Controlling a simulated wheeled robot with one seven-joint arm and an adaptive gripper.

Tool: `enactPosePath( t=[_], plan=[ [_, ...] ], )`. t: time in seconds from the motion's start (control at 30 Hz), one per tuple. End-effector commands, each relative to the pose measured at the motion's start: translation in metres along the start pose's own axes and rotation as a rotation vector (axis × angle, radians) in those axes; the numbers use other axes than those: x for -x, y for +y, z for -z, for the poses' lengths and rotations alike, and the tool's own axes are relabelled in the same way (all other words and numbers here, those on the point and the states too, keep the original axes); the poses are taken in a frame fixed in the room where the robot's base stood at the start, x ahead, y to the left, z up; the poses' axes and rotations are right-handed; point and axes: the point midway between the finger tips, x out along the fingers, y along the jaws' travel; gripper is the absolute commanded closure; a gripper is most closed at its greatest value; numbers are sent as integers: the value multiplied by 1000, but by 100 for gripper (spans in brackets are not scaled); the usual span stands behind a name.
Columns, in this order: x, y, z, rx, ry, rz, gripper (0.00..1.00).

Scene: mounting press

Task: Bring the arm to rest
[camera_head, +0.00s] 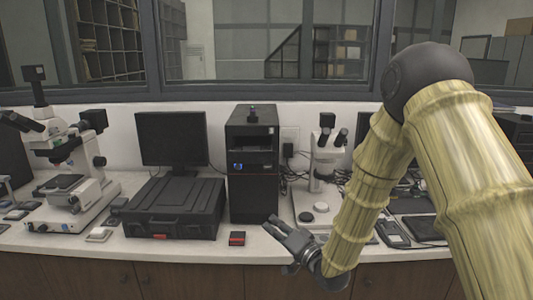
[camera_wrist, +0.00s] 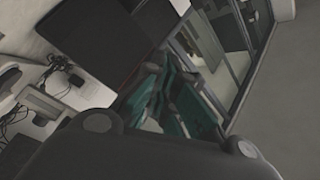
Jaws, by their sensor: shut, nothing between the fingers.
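My gripper (camera_head: 270,222) shows in the head view at the front of the counter, just right of a small red and dark block (camera_head: 237,238). Its fingers are together and point up and left in the picture, with nothing held. My arm comes in from the right and covers part of the counter's right side.
A tall black machine (camera_head: 252,190) stands behind my gripper. A black case (camera_head: 175,210) and monitor (camera_head: 172,138) are to its left, a microscope (camera_head: 75,165) further left. A smaller microscope (camera_head: 325,160) stands right of the machine, near my arm. The counter's front edge is close below.

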Motion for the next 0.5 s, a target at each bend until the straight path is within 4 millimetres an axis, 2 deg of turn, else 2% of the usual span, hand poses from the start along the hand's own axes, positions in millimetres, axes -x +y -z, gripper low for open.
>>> enactPosePath(
  t=[0.27, 0.37, 0.5],
  plan=[
    [39, 67, -40, 49, -41, -196, 100],
    [67, 104, -65, 79, -79, -310, 100],
    [117, 154, -104, 122, -157, -481, 100]
  ],
)
